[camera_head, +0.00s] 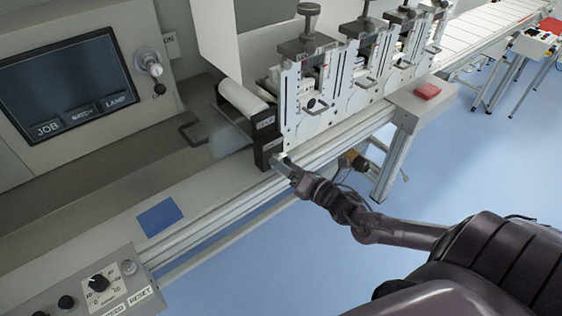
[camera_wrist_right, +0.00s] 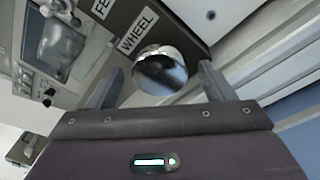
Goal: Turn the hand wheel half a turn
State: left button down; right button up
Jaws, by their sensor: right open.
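The hand wheel shows in the right wrist view as a round shiny metal knob (camera_wrist_right: 160,72) beside a white label reading WHEEL (camera_wrist_right: 138,31). In the head view the wheel is mostly hidden by my right gripper (camera_head: 281,160), at the lower front of the black labelled block (camera_head: 265,137). In the right wrist view my right gripper (camera_wrist_right: 161,66) is open, with one finger on each side of the knob. Gaps show between the fingers and the knob, and nothing is gripped. My left gripper is out of view.
A row of machine stations (camera_head: 310,95) with top knobs stands right of the block. A control screen (camera_head: 65,85) is at the left, and a knob panel (camera_head: 100,285) at the lower left. A blue pad (camera_head: 160,217) lies on the bench. The blue floor (camera_head: 440,180) is open at the right.

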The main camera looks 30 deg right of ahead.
jog(key=shift+x, duration=1)
jog(key=c, duration=1)
jog(key=shift+o, duration=0.2)
